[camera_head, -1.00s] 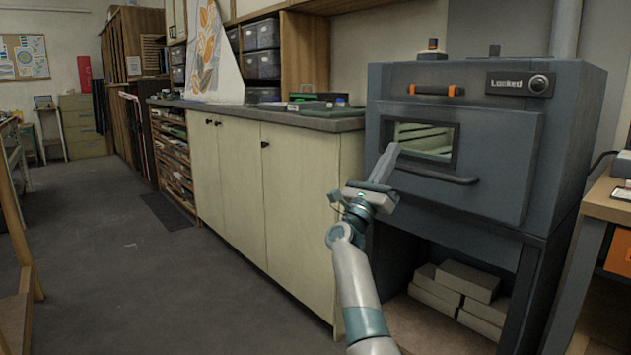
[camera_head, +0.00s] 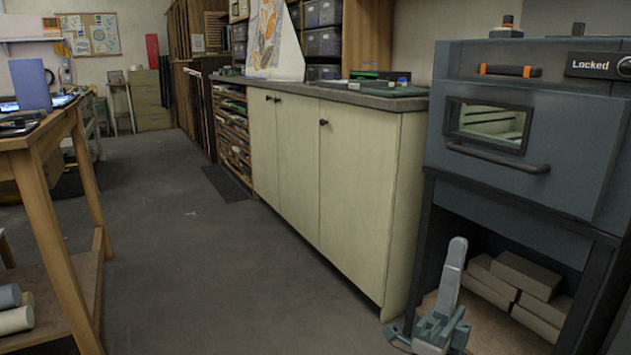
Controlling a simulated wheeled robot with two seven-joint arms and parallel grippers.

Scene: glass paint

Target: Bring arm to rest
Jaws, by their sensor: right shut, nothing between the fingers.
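My right gripper (camera_head: 453,263) shows low in the head view, in front of the open shelf below the kiln (camera_head: 560,130). Its grey fingers are together, point upward and hold nothing. Most of the right arm is out of the frame below. The kiln door is closed, with a dark handle bar and a small window, and its display reads "Locked". My left gripper is not in the picture.
A cream cabinet (camera_head: 355,190) with a grey worktop stands left of the kiln. Several blocks (camera_head: 525,275) lie on the kiln's lower shelf. A wooden table (camera_head: 45,180) stands at the left. The floor (camera_head: 200,270) between is clear.

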